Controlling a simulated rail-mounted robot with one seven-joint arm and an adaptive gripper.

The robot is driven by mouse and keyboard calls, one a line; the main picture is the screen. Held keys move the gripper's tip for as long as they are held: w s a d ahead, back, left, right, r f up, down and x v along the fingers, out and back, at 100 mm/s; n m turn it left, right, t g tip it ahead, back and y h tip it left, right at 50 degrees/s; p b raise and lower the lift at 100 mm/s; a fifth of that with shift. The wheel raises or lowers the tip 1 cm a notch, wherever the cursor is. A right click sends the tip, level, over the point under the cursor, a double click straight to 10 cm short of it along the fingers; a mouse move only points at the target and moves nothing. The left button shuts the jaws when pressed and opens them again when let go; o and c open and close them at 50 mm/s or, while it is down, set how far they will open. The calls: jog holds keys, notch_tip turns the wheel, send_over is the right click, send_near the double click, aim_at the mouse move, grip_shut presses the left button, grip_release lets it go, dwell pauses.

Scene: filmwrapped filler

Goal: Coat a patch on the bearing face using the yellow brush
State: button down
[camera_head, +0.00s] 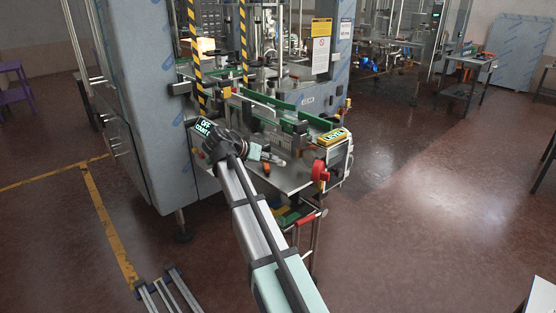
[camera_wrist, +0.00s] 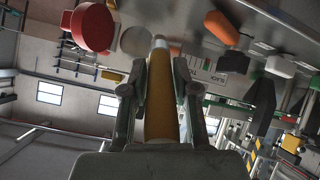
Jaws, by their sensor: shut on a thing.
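In the wrist view my gripper (camera_wrist: 159,85) is shut on the yellow brush (camera_wrist: 161,110). The brush's yellow handle lies between the two fingers, and its pale end points away from me, toward a grey metal surface. In the head view my gripper (camera_head: 258,151) is over the small metal worktable (camera_head: 290,181) at the front of the machine; the brush is too small to make out there. A plain grey disc (camera_wrist: 134,41) shows left of the brush end in the wrist view. I cannot tell whether it is the bearing face, or whether the brush touches anything.
A red round part (camera_wrist: 91,27) is left of the brush. An orange object (camera_wrist: 221,27), a dark block (camera_wrist: 233,62) and a cream block (camera_wrist: 279,66) are to its right. In the head view a red knob (camera_head: 320,171) is at the table's right end.

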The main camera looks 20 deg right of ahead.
jog(key=shift+d, duration=0.15)
jog(key=shift+w+d+f+b, duration=0.3)
jog(key=shift+d, duration=0.7)
jog(key=shift+w+d+f+b, duration=0.25)
jog(key=shift+w+d+b, duration=0.1)
jog(key=shift+d, duration=0.65)
jog(key=shift+w+d+f+b, duration=0.25)
jog(key=shift+w+d+f, duration=0.05)
jog(key=shift+d, duration=0.7)
jog(key=shift+w+d+t, duration=0.1)
jog(key=shift+d+t, duration=0.2)
jog(key=shift+d, duration=0.1)
jog(key=shift+w+d, duration=0.25)
jog(key=shift+d, duration=0.45)
jog(key=shift+s+d, duration=0.25)
jog(key=shift+s, duration=0.6)
jog(key=shift+s+d, duration=0.25)
jog(key=shift+s, duration=0.65)
jog(key=shift+s+d, duration=0.25)
jog(key=shift+s, duration=0.6)
jog(key=shift+s+d, duration=0.3)
jog(key=shift+s, duration=0.2)
jog(key=shift+w, duration=0.1)
